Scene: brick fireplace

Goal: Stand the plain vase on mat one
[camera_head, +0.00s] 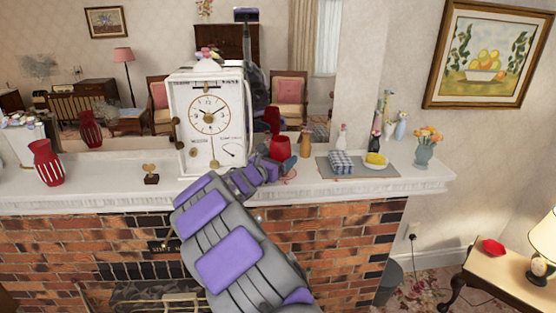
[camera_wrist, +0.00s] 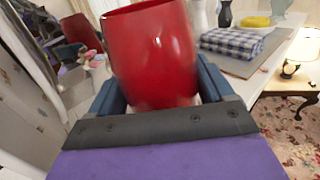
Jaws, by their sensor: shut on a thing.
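The plain red vase (camera_head: 279,148) is between the fingers of my gripper (camera_head: 275,165), over the mantel to the right of the white clock. In the wrist view the vase (camera_wrist: 152,55) looks smooth, glossy and slightly tilted, with its lower part between the blue fingers of my gripper (camera_wrist: 160,92). Whether its base touches the mantel is hidden. A grey mat (camera_head: 325,169) lies on the mantel to the right, bearing a blue checked cloth and a dish. No label reading mat one is legible.
The white clock (camera_head: 210,118) stands close left of my gripper. A red striped vase (camera_head: 47,162) and a small heart ornament (camera_head: 151,174) are farther left. The mantel's front edge (camera_head: 400,187) is near.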

